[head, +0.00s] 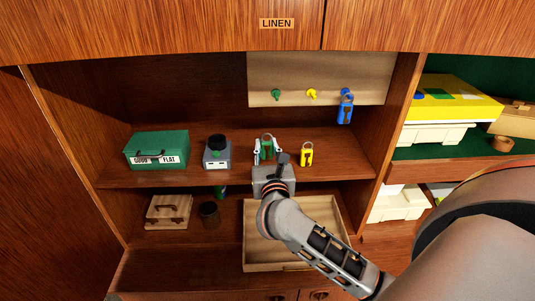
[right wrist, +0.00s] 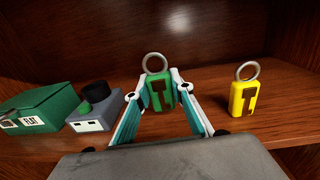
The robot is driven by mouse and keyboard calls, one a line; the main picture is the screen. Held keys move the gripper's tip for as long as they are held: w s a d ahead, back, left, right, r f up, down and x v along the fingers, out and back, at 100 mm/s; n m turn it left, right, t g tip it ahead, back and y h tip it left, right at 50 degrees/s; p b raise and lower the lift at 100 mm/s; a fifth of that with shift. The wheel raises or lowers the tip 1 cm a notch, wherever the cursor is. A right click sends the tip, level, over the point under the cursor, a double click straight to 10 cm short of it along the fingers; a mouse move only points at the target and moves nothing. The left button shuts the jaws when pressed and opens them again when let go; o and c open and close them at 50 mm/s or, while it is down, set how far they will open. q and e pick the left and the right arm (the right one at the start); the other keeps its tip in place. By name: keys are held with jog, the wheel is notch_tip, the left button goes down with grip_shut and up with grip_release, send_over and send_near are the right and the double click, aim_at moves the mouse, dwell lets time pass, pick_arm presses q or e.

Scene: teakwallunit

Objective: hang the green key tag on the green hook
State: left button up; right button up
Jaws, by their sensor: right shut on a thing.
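The green key tag (head: 267,152) with its metal ring stands upright between the fingertips of my right gripper (head: 268,150), which is shut on it. In the right wrist view the green tag (right wrist: 159,92) shows between the two fingertips, ring up. It is at or just above the middle shelf; I cannot tell if it touches. The green hook (head: 276,95) is on the pale board above, empty, above and slightly right of the tag. My left gripper is not in view.
An empty yellow hook (head: 311,94) is beside the green one. A blue tag (head: 345,110) hangs at the board's right. A yellow tag (head: 306,154) stands right of my gripper. A grey inkwell-like box (head: 217,158) and green case (head: 157,148) stand left. A tray (head: 250,250) lies below.

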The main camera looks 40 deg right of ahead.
pick_arm(q)
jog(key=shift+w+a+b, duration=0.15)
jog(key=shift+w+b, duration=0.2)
jog(key=shift+b, duration=0.15)
pick_arm(e)
jog(key=v, duration=1.8)
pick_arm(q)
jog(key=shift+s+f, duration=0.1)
pick_arm(e)
jog(key=shift+a, duration=0.1)
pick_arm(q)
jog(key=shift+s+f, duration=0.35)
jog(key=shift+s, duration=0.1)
pick_arm(e)
jog(key=shift+w+r, duration=0.1)
